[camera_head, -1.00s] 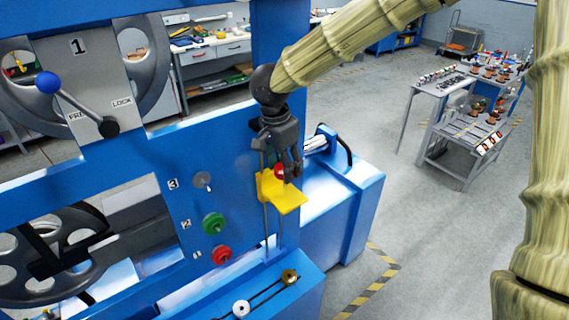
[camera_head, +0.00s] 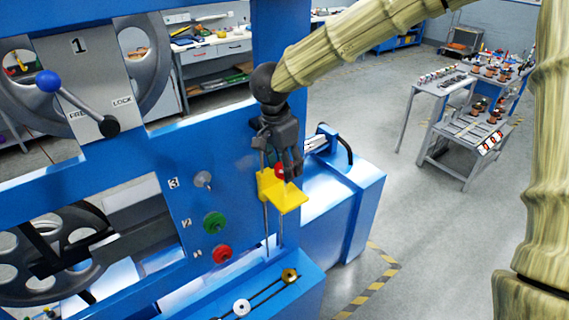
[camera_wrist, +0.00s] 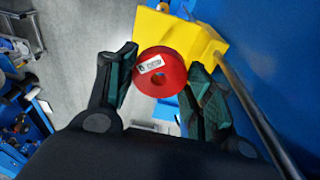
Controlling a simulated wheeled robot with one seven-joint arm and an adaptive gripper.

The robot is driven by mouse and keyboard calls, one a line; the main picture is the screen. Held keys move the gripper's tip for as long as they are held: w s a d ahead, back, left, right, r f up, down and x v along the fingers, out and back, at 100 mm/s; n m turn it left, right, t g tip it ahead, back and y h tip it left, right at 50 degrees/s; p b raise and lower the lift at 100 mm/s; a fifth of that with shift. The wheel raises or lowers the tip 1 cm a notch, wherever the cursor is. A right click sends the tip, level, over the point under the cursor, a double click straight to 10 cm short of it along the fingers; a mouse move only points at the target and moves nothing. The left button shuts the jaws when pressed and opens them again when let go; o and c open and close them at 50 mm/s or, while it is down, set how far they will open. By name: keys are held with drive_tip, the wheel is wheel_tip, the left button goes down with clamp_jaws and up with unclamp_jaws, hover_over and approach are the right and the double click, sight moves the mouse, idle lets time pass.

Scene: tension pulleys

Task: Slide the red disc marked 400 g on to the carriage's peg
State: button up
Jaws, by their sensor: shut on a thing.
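My gripper (camera_head: 290,162) is shut on the red disc (camera_wrist: 160,66), which has a central hole and a white label too small to read. In the wrist view the disc sits between the two green-padded fingers, beside the yellow carriage (camera_wrist: 192,36). In the head view the disc (camera_head: 280,171) is partly hidden by my gripper, at the top of the yellow carriage (camera_head: 284,197). The carriage rides on thin vertical rods on the blue machine. Its peg is hidden, and I cannot tell whether the disc is around it.
On the blue panel left of the carriage are a grey knob (camera_head: 203,179), a green knob (camera_head: 214,223) and a red knob (camera_head: 222,254). A blue-balled lever (camera_head: 80,105) is at upper left. The floor to the right is clear up to the carts (camera_head: 455,135).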

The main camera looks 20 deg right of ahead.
sight(284, 195)
drive_tip(key=shift+a+f, duration=0.1)
drive_tip(key=shift+f, duration=0.2)
drive_tip(key=shift+f, duration=0.35)
drive_tip(key=shift+f, duration=0.25)
drive_tip(key=shift+f, duration=0.35)
drive_tip(key=shift+f, duration=0.45)
idle(0.7)
drive_tip(key=shift+f, duration=0.4)
drive_tip(key=shift+f, duration=1.05)
idle(0.6)
drive_tip(key=shift+f, duration=0.35)
drive_tip(key=shift+f, duration=0.45)
idle(0.3)
